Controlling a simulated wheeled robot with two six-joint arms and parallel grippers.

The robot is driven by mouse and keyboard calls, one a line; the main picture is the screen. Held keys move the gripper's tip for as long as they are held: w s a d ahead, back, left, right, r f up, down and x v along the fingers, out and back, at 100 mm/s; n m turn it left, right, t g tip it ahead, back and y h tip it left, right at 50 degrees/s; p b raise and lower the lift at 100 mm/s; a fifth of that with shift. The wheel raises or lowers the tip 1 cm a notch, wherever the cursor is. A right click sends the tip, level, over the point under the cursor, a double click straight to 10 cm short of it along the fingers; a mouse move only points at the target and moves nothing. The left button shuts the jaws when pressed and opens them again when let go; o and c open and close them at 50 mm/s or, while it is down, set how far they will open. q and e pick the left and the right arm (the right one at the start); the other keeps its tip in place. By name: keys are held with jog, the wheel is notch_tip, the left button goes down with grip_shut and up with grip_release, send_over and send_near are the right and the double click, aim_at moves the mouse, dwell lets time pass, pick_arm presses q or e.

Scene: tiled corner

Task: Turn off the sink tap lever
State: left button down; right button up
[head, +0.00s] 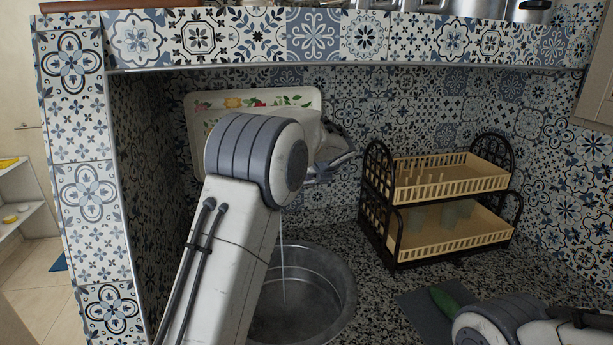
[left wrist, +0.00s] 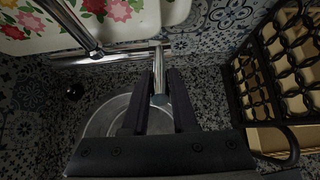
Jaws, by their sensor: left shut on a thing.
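The chrome sink tap (left wrist: 110,53) runs across the top of the left wrist view, against the wall by the tray. Its lever (left wrist: 158,76) looks like the short chrome piece between the two dark fingers of my left gripper (left wrist: 160,105), which is shut on it. In the head view my left gripper (head: 338,158) is partly hidden behind my own arm, which also hides most of the tap. A thin water stream (head: 283,262) falls into the round steel sink (head: 328,283). My right gripper is out of view; only its arm shows at lower right.
A floral tray (head: 212,103) leans on the tiled wall behind the tap. A two-tier dish rack (head: 437,182) with cups stands right of the sink. A dark mat with a green item (head: 443,298) lies in front. A tiled ledge (head: 315,35) crosses above.

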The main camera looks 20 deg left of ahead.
pick_arm(q)
jog(key=shift+f, duration=0.15)
jog(key=shift+s+d+f+b, duration=0.15)
jog(key=shift+s+f+b, duration=0.2)
jog(key=shift+f+b, duration=0.4)
jog(key=shift+s+d+f+b, duration=0.15)
jog(key=shift+s+f+b, duration=0.15)
jog(key=shift+f+b, duration=0.4)
jog(key=c, duration=0.7)
grip_release()
jog(key=shift+r, duration=0.15)
jog(key=p+v, duration=0.2)
jog(key=v, duration=0.6)
jog(key=shift+d, duration=0.15)
